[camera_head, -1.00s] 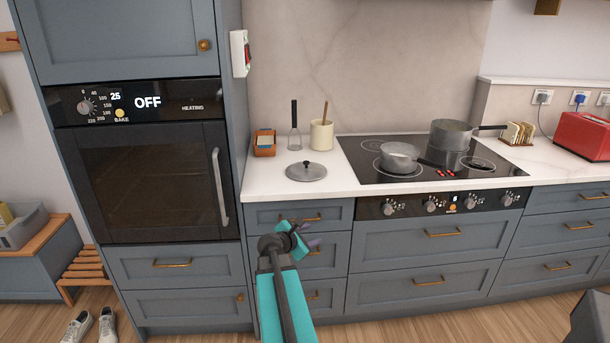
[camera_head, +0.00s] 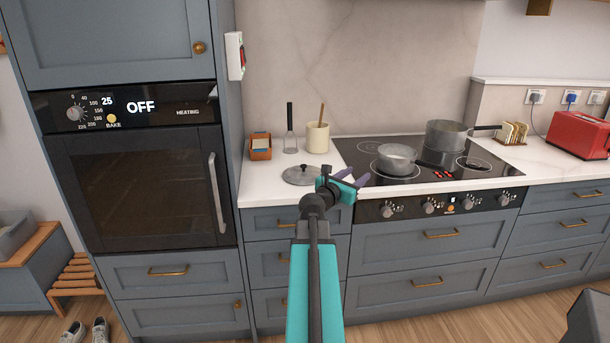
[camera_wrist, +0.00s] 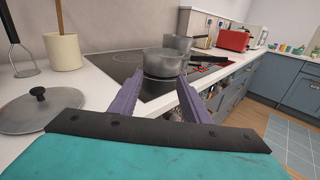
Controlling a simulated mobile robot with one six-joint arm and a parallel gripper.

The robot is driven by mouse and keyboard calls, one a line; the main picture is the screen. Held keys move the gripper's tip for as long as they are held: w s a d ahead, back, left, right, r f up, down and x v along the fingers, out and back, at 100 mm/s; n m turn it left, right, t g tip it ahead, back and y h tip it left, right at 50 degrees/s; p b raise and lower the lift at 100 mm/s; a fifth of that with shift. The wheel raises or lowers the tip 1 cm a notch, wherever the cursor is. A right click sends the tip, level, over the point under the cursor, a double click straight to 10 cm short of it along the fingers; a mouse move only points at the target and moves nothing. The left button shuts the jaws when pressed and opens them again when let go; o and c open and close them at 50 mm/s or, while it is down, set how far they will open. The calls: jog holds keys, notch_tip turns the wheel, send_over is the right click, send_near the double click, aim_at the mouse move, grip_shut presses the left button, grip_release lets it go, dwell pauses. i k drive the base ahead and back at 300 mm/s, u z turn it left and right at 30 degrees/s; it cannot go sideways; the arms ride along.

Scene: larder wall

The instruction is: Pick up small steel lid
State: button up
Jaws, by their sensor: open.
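The small steel lid (camera_head: 298,176) lies flat on the white counter left of the hob, its dark knob upward. My gripper (camera_head: 354,178) is at the counter's front edge, right of the lid, and hides the lid's right side in the head view. In the wrist view the lid (camera_wrist: 36,112) is at the left, outside the jaws. The purple fingers of my gripper (camera_wrist: 155,92) are apart with nothing between them, pointing toward the hob and a small steel pot (camera_wrist: 166,64).
The small pot (camera_head: 396,158) and a larger pan (camera_head: 446,134) are on the black hob (camera_head: 370,176). A tall oven cabinet (camera_head: 140,190) bounds the left.

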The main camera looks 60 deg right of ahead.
aim_at(302, 174)
jog(key=i, duration=0.9)
jog(key=u, duration=0.05)
